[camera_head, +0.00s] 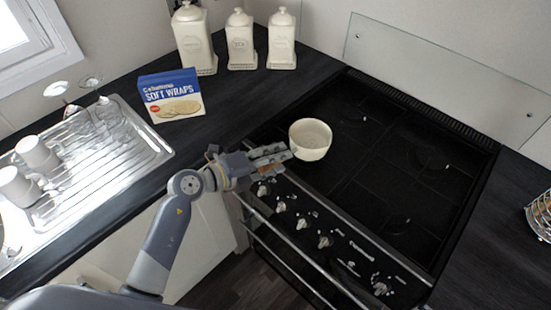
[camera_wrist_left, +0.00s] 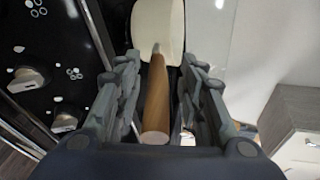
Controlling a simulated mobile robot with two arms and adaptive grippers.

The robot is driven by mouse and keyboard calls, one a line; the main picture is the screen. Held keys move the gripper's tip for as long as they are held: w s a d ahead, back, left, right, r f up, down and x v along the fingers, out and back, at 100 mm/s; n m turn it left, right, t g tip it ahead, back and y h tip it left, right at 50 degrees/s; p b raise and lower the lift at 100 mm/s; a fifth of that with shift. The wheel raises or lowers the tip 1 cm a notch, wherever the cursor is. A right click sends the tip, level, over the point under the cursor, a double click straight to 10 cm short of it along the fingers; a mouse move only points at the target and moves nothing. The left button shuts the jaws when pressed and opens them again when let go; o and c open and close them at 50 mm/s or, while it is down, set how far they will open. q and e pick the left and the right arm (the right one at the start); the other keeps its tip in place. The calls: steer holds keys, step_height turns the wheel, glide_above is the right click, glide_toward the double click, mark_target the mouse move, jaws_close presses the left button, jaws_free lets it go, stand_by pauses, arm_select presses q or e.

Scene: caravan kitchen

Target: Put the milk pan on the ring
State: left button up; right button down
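The milk pan (camera_head: 310,140) is a cream pan at the front left of the black hob (camera_head: 375,185). I cannot tell whether a ring lies directly under it. Its wooden handle (camera_wrist_left: 155,100) points toward my left wrist, and the cream body (camera_wrist_left: 158,25) is ahead of the fingers. My left gripper (camera_head: 272,153) is at the pan's left side. In the left wrist view its fingers (camera_wrist_left: 160,66) stand on both sides of the handle, with visible gaps, so it looks open. Ring marks (camera_head: 432,158) show on the bare hob. My right gripper is not in view.
Control knobs (camera_head: 302,223) line the cooker's front below my left gripper. A drainer (camera_head: 98,165) with cups and glasses is at left. The hob right of the pan is clear.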

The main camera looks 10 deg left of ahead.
arm_select(q)
steer(key=b+v, duration=0.1)
steer(key=v, duration=1)
steer(key=shift+s+a+b, duration=0.25)
steer(key=shift+a+b, duration=0.05)
steer(key=shift+b, duration=0.1)
